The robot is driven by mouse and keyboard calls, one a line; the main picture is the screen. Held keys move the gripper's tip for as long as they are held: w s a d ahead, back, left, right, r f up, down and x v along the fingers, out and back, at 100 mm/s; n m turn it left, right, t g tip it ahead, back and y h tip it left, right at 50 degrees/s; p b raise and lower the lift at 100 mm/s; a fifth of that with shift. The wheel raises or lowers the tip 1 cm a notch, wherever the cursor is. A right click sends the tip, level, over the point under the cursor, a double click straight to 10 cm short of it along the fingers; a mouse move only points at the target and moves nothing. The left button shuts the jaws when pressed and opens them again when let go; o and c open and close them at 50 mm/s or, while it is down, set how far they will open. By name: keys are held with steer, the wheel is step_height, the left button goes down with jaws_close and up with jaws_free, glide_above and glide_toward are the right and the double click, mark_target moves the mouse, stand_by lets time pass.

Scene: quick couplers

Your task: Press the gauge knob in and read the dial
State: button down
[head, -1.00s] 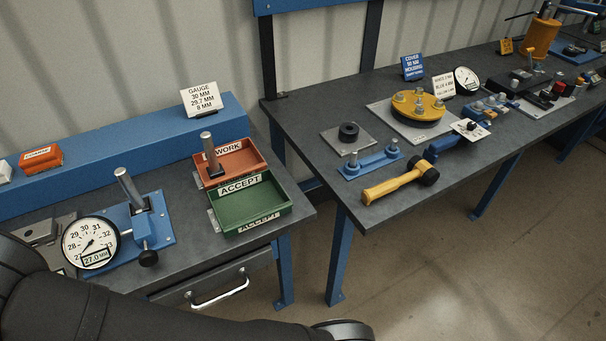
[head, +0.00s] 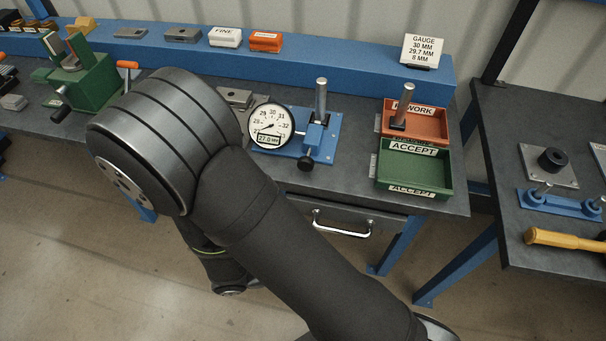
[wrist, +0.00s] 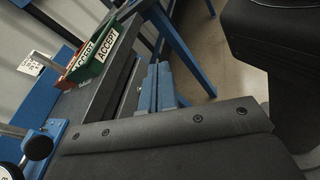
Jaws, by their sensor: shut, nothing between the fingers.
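The gauge has a white round dial (head: 271,125) on a blue base (head: 333,135) with an upright metal post. Its small display reads about 27.0 MM, and the needle points to the lower left. The black gauge knob (head: 306,162) sticks out at the front of the base. In the wrist view the knob (wrist: 38,146) is at the left edge, and only a sliver of the dial (wrist: 8,171) shows below it. My gripper (wrist: 158,68) is shut and empty, apart from the knob and to its right in that view. The head view does not show the gripper.
A green ACCEPT tray (head: 414,170) and an orange REWORK tray (head: 416,122) stand right of the gauge. A drawer handle (head: 342,228) juts out below the bench edge. A gauge card (head: 422,50) stands on the blue shelf (head: 340,68). A green fixture (head: 80,75) is at left.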

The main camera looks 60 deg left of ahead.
mark_target(305, 166)
steer(key=s+a+r+n+g+y, duration=0.1)
steer(key=s+a+n+y, duration=0.1)
steer(key=a+n+y, duration=0.3)
steer(key=s+a+r+n+g+y, duration=0.1)
steer(key=a+n+y, duration=0.5)
steer(key=n+y, duration=0.7)
steer(key=shift+s+r+y, duration=0.25)
steer(key=shift+s+y, duration=0.1)
steer(key=shift+y, duration=0.05)
steer(key=shift+a, duration=0.1)
steer(key=shift+x, duration=6.95)
steer(key=shift+w, duration=0.1)
steer(key=shift+x, duration=1.2)
steer(key=shift+w+a+r, duration=0.1)
steer(key=shift+w+a, duration=0.1)
steer(key=shift+a, duration=0.05)
